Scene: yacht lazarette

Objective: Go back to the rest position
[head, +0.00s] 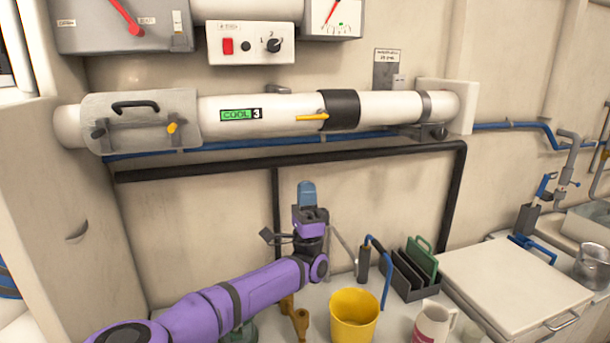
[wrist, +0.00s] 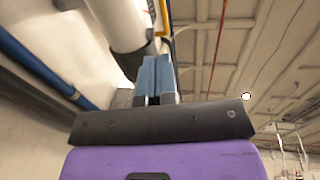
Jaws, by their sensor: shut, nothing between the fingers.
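My purple arm reaches in from the lower left in the head view. My gripper (head: 307,190) points upward with its blue fingers together, in front of the wall below the white pipe (head: 285,107). In the wrist view my gripper (wrist: 157,68) shows its two blue fingers side by side, shut and holding nothing. The white pipe also shows in the wrist view (wrist: 118,22), beyond the fingers. A yellow lever (head: 311,117) sits on the pipe, and a green "COOL 3" label (head: 240,115) is left of it.
Black piping (head: 300,158) runs along the wall near my gripper. A control box (head: 250,44) hangs above the pipe.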

